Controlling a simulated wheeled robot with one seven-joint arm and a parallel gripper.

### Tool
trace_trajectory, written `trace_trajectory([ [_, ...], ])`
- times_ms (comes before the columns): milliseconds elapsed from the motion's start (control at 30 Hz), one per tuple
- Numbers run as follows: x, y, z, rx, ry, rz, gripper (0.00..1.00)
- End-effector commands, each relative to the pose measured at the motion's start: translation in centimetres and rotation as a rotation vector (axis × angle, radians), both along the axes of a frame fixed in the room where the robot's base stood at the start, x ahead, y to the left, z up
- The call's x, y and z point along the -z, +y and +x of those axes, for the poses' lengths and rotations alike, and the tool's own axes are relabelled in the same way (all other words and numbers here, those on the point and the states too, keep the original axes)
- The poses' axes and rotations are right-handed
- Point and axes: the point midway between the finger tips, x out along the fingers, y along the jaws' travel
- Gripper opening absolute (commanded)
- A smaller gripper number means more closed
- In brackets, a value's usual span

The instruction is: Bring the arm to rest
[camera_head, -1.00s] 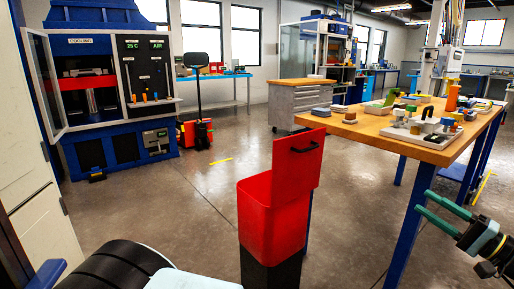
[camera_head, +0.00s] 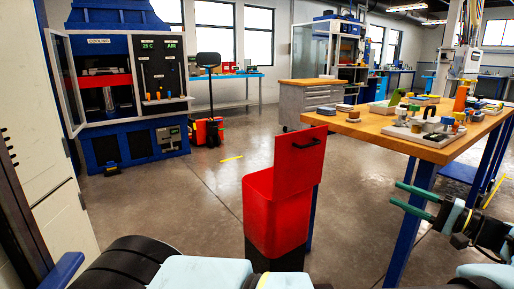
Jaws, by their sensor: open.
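My gripper (camera_head: 402,199) is at the right edge of the view, in front of the table's legs. Its two green fingers point left and stand apart, with nothing between them. Parts of my own arm show along the bottom edge and at the lower right.
A red bin (camera_head: 277,212) with a raised lid stands on the floor in the middle. A wooden table (camera_head: 374,131) with several small items is at the right. A blue cooling machine (camera_head: 112,147) and a pallet jack (camera_head: 208,127) stand at the back left. The floor between is clear.

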Motion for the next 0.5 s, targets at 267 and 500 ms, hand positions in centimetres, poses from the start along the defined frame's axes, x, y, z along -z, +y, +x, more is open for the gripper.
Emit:
trace_trajectory([
  [267,1.4,9.3,8.7,-0.21,0.232,-0.092,0.45],
  [500,4.7,24.3,14.3,-0.472,0.573,-0.342,0.45],
])
